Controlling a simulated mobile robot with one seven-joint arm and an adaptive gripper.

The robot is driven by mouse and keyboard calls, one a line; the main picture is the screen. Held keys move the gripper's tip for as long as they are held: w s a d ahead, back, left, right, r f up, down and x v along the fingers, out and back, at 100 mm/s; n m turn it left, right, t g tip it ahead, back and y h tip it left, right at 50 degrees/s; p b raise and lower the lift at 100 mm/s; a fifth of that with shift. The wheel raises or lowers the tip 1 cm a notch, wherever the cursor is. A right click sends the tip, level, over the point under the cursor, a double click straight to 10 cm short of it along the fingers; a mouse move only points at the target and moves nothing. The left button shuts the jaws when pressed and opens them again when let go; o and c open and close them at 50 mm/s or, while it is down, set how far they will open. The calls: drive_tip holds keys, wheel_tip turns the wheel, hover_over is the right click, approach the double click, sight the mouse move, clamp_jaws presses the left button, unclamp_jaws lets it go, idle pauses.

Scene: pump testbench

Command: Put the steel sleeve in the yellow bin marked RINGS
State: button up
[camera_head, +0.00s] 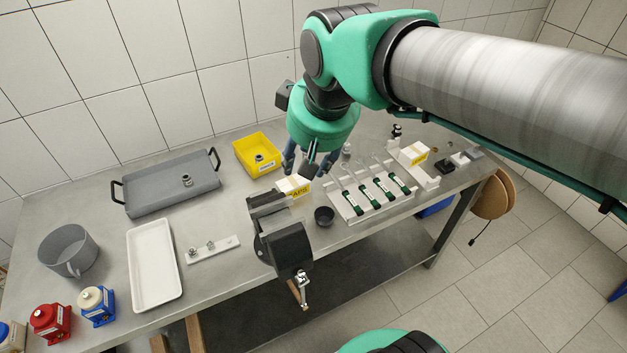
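The yellow bin (243,150) stands at the back of the table, left of my gripper, with a white label on its front too small to read. A small steel ring-like piece (259,157) lies inside it. Another short steel cylinder (187,180) stands in the grey tray (150,197). I cannot tell for certain which of these is the steel sleeve. My gripper (307,168) points down to the right of the bin, apart from it, behind the vise. Its fingers look spread, with nothing seen held between them; the tips are partly hidden.
A black vise (285,245) stands at the front edge, with a yellow-labelled white box (293,187) behind it. A dark cup (324,216) and a rack of green-ended tools (372,195) are to the right. A white tray (154,262) and grey mug (67,248) are left.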

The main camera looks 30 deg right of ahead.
drive_tip(key=s+f+m+t, duration=0.1)
drive_tip(key=s+f, duration=0.2)
drive_tip(key=s, duration=0.6)
drive_tip(key=shift+s+f, duration=0.15)
drive_tip(key=shift+f, duration=0.05)
idle(1.4)
